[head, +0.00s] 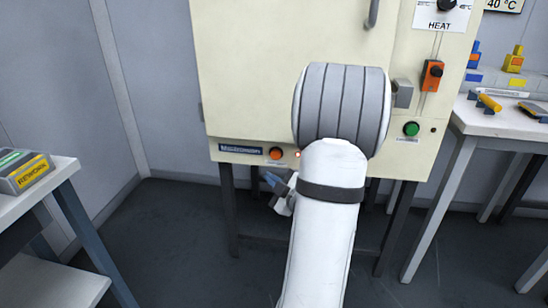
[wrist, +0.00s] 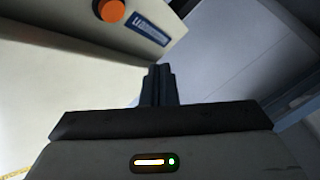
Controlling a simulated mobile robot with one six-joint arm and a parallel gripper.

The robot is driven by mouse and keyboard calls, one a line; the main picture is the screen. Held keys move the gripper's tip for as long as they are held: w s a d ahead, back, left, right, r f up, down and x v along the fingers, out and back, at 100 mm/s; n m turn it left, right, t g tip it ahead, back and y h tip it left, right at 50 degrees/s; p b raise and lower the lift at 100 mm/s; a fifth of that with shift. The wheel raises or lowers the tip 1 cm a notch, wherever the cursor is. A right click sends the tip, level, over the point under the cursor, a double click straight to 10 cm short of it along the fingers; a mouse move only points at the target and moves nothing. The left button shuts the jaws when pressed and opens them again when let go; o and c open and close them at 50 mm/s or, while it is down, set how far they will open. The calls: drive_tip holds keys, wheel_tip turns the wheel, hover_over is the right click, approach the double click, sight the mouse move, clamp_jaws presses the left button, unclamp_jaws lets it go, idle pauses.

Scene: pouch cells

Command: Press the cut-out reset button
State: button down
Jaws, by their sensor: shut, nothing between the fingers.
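A cream cabinet (head: 250,80) stands ahead of me. Low on its front are an orange round button (head: 276,153) beside a blue nameplate (head: 240,149), and a green round button (head: 411,129) further right. I cannot read a label saying which is the cut-out reset. In the wrist view the orange button (wrist: 110,10) and nameplate (wrist: 150,33) show beyond my gripper (wrist: 159,70), whose dark fingers are shut and empty. The fingertips appear apart from the button. In the head view my arm hides most of the gripper, below the cabinet's lower edge.
A small red light (head: 297,154) sits right of the orange button. An orange switch (head: 432,75) and a HEAT dial (head: 446,5) are higher right. White tables stand at left (head: 60,178) and right (head: 480,122). The floor in front is clear.

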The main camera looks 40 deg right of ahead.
sight(271, 156)
drive_tip(key=shift+w+d+p, duration=0.25)
drive_tip(key=shift+w+d, duration=1.1)
drive_tip(key=shift+d, duration=0.2)
drive_tip(key=shift+w+d+p, duration=0.2)
drive_tip(key=shift+w+d, duration=1.1)
drive_tip(key=shift+d, duration=0.2)
drive_tip(key=shift+d, duration=0.1)
drive_tip(key=shift+w+d, duration=0.25)
drive_tip(key=shift+w, duration=0.05)
drive_tip(key=shift+w+d+b, duration=0.3)
drive_tip(key=shift+d, duration=0.05)
idle(0.5)
drive_tip(key=shift+a, duration=0.1)
drive_tip(key=shift+s+a+b, duration=0.3)
drive_tip(key=shift+s+a, duration=0.3)
idle(0.3)
